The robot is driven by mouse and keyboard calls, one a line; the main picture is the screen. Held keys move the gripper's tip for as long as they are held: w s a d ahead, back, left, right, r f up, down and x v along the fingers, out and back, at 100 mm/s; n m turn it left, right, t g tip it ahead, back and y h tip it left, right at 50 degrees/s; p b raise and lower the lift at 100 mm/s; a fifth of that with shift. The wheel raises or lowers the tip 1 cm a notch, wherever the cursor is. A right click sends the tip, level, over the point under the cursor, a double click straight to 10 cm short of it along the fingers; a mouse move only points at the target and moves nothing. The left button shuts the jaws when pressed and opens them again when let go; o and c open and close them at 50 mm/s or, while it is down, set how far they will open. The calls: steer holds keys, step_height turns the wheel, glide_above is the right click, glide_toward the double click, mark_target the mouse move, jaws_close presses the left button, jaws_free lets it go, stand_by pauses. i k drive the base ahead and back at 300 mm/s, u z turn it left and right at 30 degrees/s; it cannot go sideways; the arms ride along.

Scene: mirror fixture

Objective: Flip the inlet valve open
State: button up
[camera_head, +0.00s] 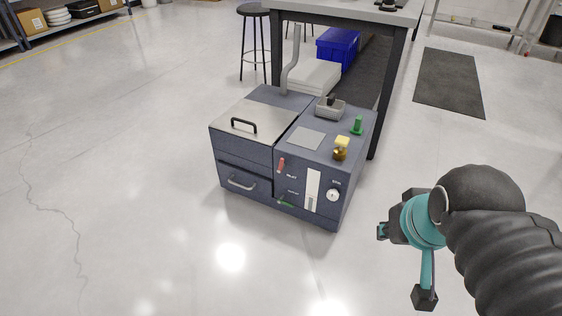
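A dark grey machine (325,218) stands on the floor in the middle of the view. Its front panel carries a red lever (281,165), close to upright, and a green lever (286,202) lower down, lying nearly flat. Small labels sit beside both levers, too small to read surely, so I cannot tell which is the inlet valve. My gripper (382,231) is at the right, in front of and apart from the machine. Nothing held is visible.
The panel also has a white gauge strip (312,190) and a round dial (333,195). A yellow-topped brass knob (341,149) and a green fitting (357,126) stand on top. A table (345,12) and stool (253,10) are behind. The floor in front is clear.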

mark_target(282, 164)
steer(key=u, duration=0.15)
steer(key=k, duration=0.3)
steer(key=z, duration=0.85)
steer(key=i, duration=0.6)
steer(key=u, duration=0.5)
steer(key=i, duration=0.65)
steer(key=u, duration=0.75)
